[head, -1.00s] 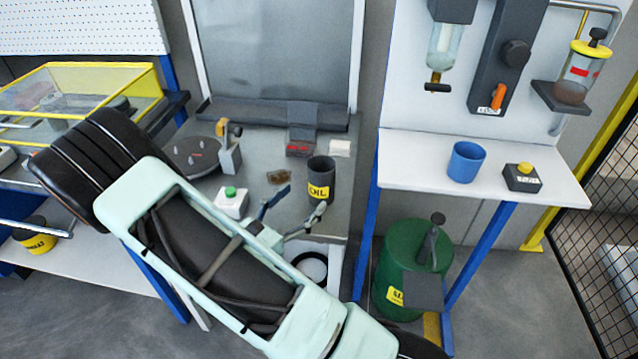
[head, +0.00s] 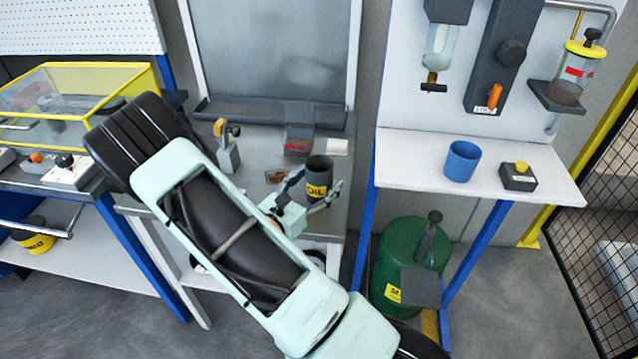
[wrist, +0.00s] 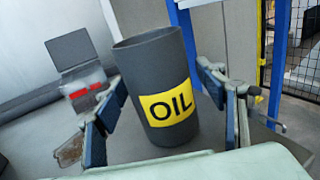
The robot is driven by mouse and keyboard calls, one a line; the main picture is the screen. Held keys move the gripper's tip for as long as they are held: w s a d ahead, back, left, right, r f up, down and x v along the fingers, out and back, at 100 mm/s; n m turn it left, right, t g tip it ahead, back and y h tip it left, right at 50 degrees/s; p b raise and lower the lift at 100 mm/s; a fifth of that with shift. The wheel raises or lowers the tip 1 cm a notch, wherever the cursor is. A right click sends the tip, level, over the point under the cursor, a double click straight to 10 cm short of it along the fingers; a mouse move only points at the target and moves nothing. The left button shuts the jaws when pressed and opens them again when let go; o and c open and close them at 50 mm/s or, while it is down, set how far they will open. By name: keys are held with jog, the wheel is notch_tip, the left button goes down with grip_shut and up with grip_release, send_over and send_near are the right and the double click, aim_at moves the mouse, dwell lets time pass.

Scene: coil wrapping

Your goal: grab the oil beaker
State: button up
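The oil beaker (head: 319,178) is a dark grey cup with a yellow OIL label, upright near the right end of the grey bench. It also shows large in the wrist view (wrist: 158,90). My gripper (head: 309,197) is open at the beaker. In the wrist view its fingers (wrist: 164,115) stand on either side of the beaker, with a visible gap on each side. The beaker's base is partly hidden behind my gripper's body.
A blue cup (head: 462,161) and a yellow-button box (head: 518,177) stand on the white shelf at right. A green drum (head: 411,262) stands below.

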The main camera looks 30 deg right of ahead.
jog(key=c, duration=1.3)
jog(key=shift+r, duration=0.3)
jog(key=shift+r, duration=0.75)
jog(key=s+a+r, duration=0.6)
jog(key=a+r, duration=0.5)
jog(key=a, duration=0.1)
jog(key=shift+a+p, duration=0.25)
jog(key=shift+p, duration=0.05)
